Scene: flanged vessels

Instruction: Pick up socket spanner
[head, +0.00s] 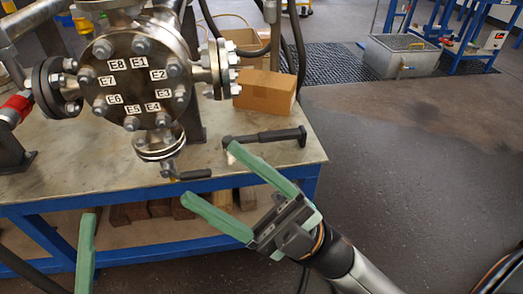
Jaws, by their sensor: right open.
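The socket spanner (270,136) is a dark tool with a thick grip. The lower finger is in front of the table's blue front rail. A green finger of my left gripper (86,252) stands at the lower left; the rest is hidden or out of view.
A flanged vessel (128,85) with bolts and labels E1 to E8 stands on the table (50,168), left of the spanner. A black-handled valve (185,175) hangs below it. A cardboard box (267,92) sits behind the spanner. The floor to the right is open.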

